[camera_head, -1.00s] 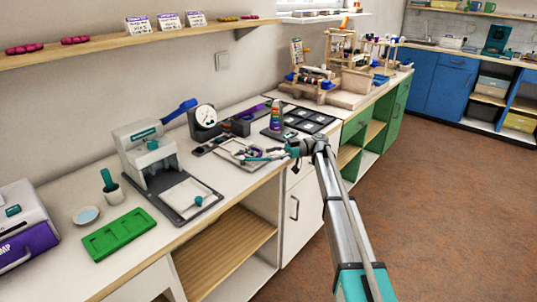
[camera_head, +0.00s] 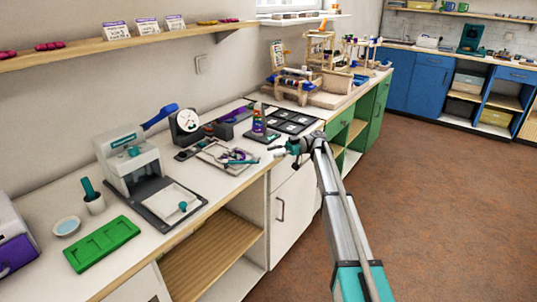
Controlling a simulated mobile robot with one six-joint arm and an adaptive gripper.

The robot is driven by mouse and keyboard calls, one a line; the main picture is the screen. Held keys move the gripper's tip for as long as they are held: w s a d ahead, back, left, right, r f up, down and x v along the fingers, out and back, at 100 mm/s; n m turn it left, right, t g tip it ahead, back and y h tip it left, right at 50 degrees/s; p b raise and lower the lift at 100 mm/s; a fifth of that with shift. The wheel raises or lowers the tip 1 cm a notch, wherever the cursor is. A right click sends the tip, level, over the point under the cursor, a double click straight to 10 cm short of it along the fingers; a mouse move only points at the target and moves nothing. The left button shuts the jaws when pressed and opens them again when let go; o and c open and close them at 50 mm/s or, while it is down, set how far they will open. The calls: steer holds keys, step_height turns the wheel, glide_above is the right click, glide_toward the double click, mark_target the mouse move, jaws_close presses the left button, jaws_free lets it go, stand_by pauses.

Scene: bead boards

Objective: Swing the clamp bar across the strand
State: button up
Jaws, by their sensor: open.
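A light board (camera_head: 210,158) with a pale frame lies on the white counter, in front of the dial gauge. A purple strand-like thing and a thin teal bar (camera_head: 243,162) lie on it. The teal bar looks like the clamp bar, but it is too small to tell how it sits against the strand. My gripper (camera_head: 284,148) is just right of the board, near the counter's front edge. It is open, looks empty and appears apart from the bar.
A dark tray with square compartments (camera_head: 297,117) and a bottle (camera_head: 259,121) stand behind my gripper. A press with a blue lever (camera_head: 130,160) and a green tray (camera_head: 103,245) are at the left. A wooden bead rack (camera_head: 305,85) stands farther back. Open floor (camera_head: 430,200) lies right.

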steer(key=shift+d, duration=0.1)
steer(key=shift+s+f, duration=0.1)
steer(key=c, duration=0.5)
steer(key=shift+s+f+m, duration=0.2)
steer(key=shift+s+m, duration=0.1)
steer(key=shift+c, duration=0.8)
steer(key=s+f+m+t+h, duration=0.1)
steer(key=s, duration=0.1)
steer(key=s+a+f+m+h, duration=0.1)
steer(key=s+f+m, duration=0.1)
steer(key=s+f+m+t+h, duration=0.1)
steer(key=f, duration=0.1)
steer(key=shift+s+a+f+m+t, duration=0.1)
steer(key=shift+s+a+m+t, duration=0.2)
steer(key=shift+s+m, duration=0.1)
jaws_close()
steer(key=s+a+f+m+t+h+p, duration=0.4)
steer(key=s+f+m+t+h, duration=0.3)
steer(key=h, duration=0.6)
steer(key=s+a+r+n+t+h+p, duration=0.1)
steer(key=s+a+r+t+h+p, duration=0.1)
steer(key=r+t, duration=0.5)
steer(key=s+a+r+n+t+h+p, duration=0.1)
steer(key=s+a+r+t, duration=0.3)
steer(key=r, duration=0.5)
steer(key=t+h+p, duration=0.1)
steer(key=t, duration=0.1)
steer(key=shift+a+r+n+t+h, duration=0.35)
steer(key=shift+n+t+h, duration=0.05)
